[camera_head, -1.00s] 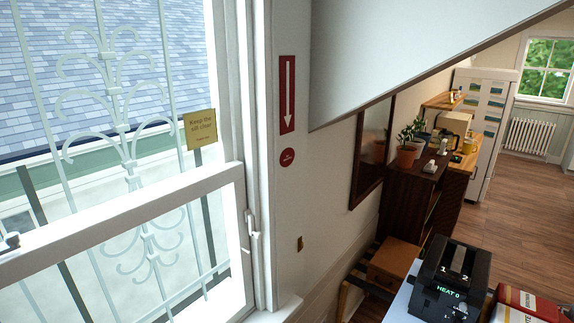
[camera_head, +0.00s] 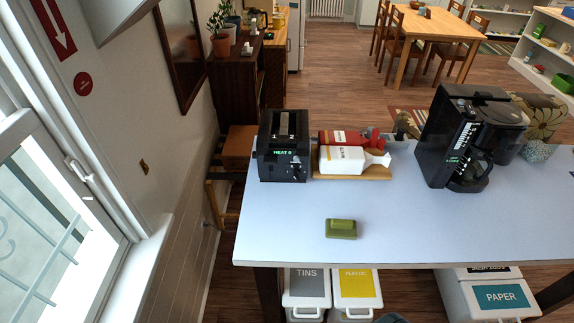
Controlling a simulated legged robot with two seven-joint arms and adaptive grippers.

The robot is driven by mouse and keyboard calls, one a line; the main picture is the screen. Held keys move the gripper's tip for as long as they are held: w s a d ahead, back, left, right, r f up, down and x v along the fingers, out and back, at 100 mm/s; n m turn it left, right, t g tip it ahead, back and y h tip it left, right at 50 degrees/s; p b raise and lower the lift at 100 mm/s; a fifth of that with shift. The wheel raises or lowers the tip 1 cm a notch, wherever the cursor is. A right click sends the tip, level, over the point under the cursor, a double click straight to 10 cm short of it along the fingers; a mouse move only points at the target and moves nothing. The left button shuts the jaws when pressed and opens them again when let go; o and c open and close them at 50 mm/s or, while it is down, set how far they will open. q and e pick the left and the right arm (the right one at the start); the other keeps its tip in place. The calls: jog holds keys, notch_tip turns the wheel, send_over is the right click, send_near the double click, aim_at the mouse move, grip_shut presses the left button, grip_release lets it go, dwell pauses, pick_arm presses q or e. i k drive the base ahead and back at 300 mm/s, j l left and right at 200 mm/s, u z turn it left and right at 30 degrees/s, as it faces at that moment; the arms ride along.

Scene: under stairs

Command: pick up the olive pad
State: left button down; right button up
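The olive pad (camera_head: 341,229) is a small green block with a raised grip on top. It lies alone on the pale blue-white table (camera_head: 420,225), near the front edge, left of the middle. Nothing touches it except the tabletop. Neither of my grippers shows in the head view.
A black toaster (camera_head: 284,146) stands at the table's back left. A black coffee maker (camera_head: 470,138) stands to the right. Bins (camera_head: 355,290) sit beneath. The tabletop around the pad is clear.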

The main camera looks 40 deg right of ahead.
aim_at(346, 228)
jog(key=z, duration=1.75)
jog(key=u, duration=3.5)
jog(key=z, duration=3.45)
